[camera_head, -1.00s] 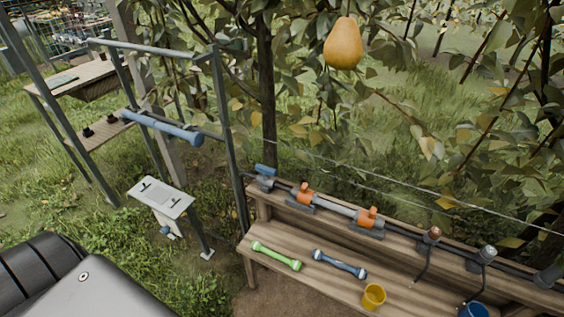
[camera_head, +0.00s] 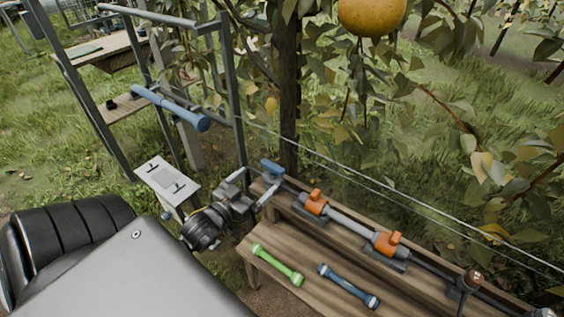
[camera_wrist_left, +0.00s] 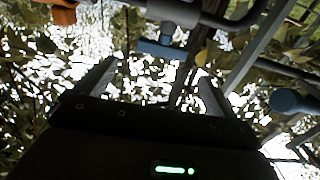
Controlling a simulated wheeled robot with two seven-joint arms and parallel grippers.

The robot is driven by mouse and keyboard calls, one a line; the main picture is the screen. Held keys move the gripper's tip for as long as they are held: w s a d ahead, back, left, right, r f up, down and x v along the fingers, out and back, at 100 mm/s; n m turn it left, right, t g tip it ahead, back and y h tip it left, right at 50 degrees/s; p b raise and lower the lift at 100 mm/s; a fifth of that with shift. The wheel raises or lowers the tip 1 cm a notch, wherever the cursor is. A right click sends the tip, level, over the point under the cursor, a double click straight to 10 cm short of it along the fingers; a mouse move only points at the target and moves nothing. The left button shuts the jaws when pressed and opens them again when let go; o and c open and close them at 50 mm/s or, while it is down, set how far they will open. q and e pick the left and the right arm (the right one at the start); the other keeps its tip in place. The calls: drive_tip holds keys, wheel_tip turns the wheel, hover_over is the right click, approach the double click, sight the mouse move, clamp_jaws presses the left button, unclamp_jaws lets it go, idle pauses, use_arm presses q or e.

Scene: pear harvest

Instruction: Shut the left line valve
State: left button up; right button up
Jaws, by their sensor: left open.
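A line of grey pipe fittings runs along the bench's back ledge. A blue-handled fitting (camera_head: 272,170) sits at its left end, and two orange valves follow, the left one (camera_head: 315,202) and the right one (camera_head: 387,243). I cannot tell for sure which is the left line valve. My left gripper (camera_head: 259,184) is open and empty, just in front of the blue-handled fitting. In the left wrist view, the open fingers (camera_wrist_left: 158,72) point toward the blue part (camera_wrist_left: 163,46) and grey pipe (camera_wrist_left: 175,10); an orange part (camera_wrist_left: 64,14) shows at top left. My right gripper is not in view.
A green bar (camera_head: 278,265) and a blue bar (camera_head: 348,287) lie on the bench seat. A metal frame with a blue roller (camera_head: 172,109) stands at left, near a small white panel (camera_head: 166,178). A pear (camera_head: 371,14) hangs above; thin wires cross behind the bench.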

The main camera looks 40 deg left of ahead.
sight(270, 168)
use_arm(q)
drive_tip(key=w, duration=0.9)
drive_tip(key=shift+w+a+r+p, duration=0.1)
drive_tip(key=shift+w+a+p, duration=0.15)
drive_tip(key=shift+p, duration=0.1)
drive_tip(key=shift+w, duration=0.5)
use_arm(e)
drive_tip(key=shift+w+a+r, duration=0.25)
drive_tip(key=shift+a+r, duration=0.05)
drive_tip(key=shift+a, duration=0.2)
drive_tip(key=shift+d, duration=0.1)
